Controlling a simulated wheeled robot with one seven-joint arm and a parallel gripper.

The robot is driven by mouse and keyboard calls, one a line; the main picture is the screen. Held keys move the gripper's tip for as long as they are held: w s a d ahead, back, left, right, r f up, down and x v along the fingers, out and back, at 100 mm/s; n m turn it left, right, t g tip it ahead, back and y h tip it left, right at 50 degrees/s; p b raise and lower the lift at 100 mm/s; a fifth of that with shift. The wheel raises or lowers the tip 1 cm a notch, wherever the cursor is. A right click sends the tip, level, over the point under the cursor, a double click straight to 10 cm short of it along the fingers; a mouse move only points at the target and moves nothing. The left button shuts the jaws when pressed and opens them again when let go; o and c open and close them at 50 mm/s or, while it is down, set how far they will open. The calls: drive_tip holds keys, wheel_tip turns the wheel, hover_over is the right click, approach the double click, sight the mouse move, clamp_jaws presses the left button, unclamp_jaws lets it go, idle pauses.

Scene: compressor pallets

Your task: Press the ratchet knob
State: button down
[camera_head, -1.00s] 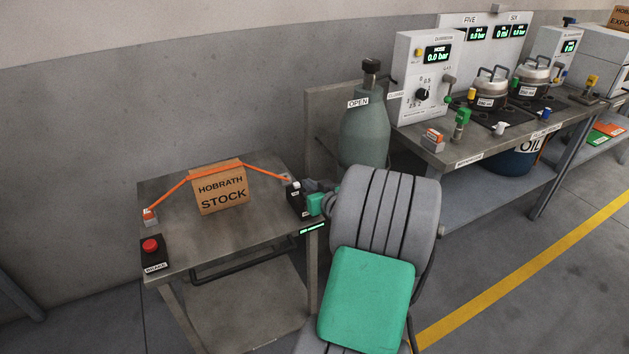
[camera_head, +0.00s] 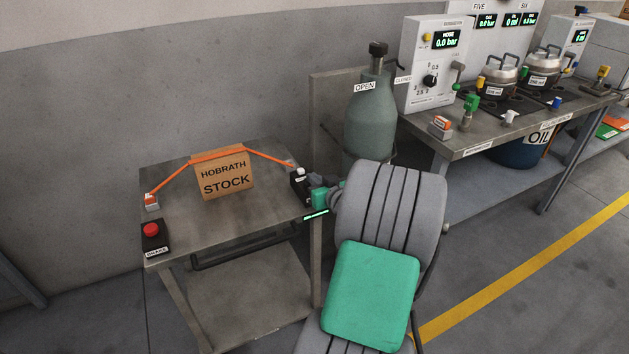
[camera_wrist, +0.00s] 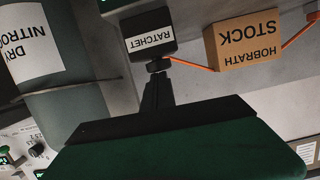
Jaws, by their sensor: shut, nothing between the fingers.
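The ratchet box (camera_head: 301,188) is a small black box at the right edge of the trolley table, with a white knob (camera_head: 300,172) on top. In the wrist view the box (camera_wrist: 146,22) is upside down with its RATCHET label readable; I cannot make out the knob there. My gripper (camera_head: 314,184) is at the box's right side, partly hidden by my arm. In the wrist view its dark closed fingers (camera_wrist: 158,66) point at the labelled face, very near it. I cannot tell whether they touch. The fingers hold nothing.
An orange strap (camera_head: 180,176) runs over the HOBRATH STOCK carton (camera_head: 226,182) to the ratchet box. A red BRAKE button (camera_head: 151,230) sits at the table's front left. A grey-green gas bottle (camera_head: 371,125) stands just behind my arm, beside the workbench (camera_head: 470,141).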

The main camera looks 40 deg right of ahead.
drive_tip(key=shift+f, duration=0.25)
wheel_tip(320, 180, up, 5)
drive_tip(key=p, duration=0.2)
drive_tip(key=shift+r+p, duration=0.1)
drive_tip(key=shift+p, duration=0.2)
drive_tip(key=b+v, duration=0.1)
drive_tip(key=v, duration=0.8)
drive_tip(key=shift+s+f, duration=0.2)
drive_tip(key=shift+s, duration=0.3)
drive_tip(key=shift+a, duration=0.1)
